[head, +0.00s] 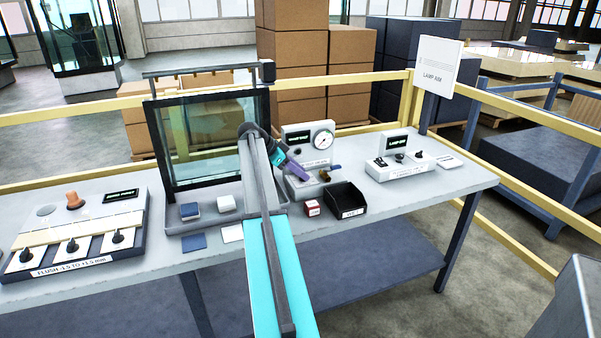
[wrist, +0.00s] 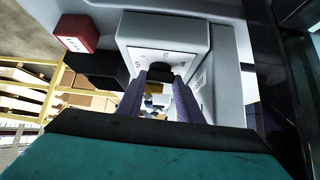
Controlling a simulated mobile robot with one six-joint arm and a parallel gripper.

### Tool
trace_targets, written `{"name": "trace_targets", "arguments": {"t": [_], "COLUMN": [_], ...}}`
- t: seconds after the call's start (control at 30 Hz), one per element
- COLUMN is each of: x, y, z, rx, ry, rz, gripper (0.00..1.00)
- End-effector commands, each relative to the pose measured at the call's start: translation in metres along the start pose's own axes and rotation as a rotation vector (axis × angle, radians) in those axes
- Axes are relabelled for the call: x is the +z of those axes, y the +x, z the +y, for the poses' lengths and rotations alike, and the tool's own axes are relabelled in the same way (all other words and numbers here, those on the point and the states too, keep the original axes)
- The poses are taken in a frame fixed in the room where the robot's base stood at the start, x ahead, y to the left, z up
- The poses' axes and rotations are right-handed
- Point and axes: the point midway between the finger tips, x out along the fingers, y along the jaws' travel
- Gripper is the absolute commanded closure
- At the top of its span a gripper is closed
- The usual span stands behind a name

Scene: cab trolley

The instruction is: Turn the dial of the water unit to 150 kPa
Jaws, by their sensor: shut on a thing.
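The water unit (head: 296,132) is a light grey box on the bench with a dark display and a round white gauge (head: 322,138). The gauge reading is too small to tell. My gripper (head: 304,177) reaches down to the unit's front part, and its purple fingers hide the dial in the head view. In the wrist view the unit's grey face (wrist: 165,35) carries small scale marks. The dark dial (wrist: 160,75) sits between my fingertips, which are shut on it. Its pointer setting cannot be read.
A red box (head: 312,208) and a black bin (head: 346,201) stand close in front of the unit. The lamp unit (head: 402,168) is to the right, a glass panel (head: 207,140) to the left. A brass fitting (head: 325,176) lies right beside the gripper.

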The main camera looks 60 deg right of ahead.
Motion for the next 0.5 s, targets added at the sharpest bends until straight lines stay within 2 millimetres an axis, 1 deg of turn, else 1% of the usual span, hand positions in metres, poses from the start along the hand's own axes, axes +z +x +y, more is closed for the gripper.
{"name": "trace_targets", "arguments": {"t": [0.1,0.13,0.2,0.23,0.5], "x": [0.0004,0.0004,0.0005,0.0005,0.0005], "y": [0.0019,0.002,0.0018,0.0016,0.0005], "z": [0.0026,0.0026,0.0023,0.0021,0.0009], "rx": [0.008,0.007,0.006,0.006,0.002], "ry": [-0.001,-0.001,-0.001,-0.001,-0.001], "rz": [-0.002,-0.002,-0.002,-0.002,-0.001], "gripper": [0.9,0.62,0.5,0.48,0.48]}}
